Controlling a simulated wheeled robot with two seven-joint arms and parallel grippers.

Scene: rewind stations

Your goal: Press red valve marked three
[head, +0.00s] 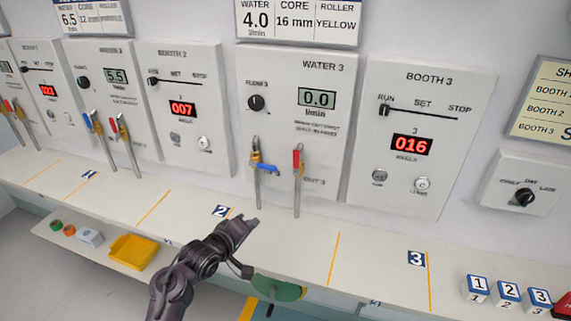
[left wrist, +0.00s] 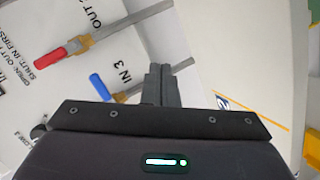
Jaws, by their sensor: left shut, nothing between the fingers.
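The WATER 3 display (head: 318,98) reads 0.0. The BOOTH 3 panel (head: 420,140) stands to the right and shows 016. A shelf (head: 300,240) with yellow lines runs below the panels. Numbered blocks (head: 508,294) sit at its right; a yellow tray (head: 133,251) is lower left.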

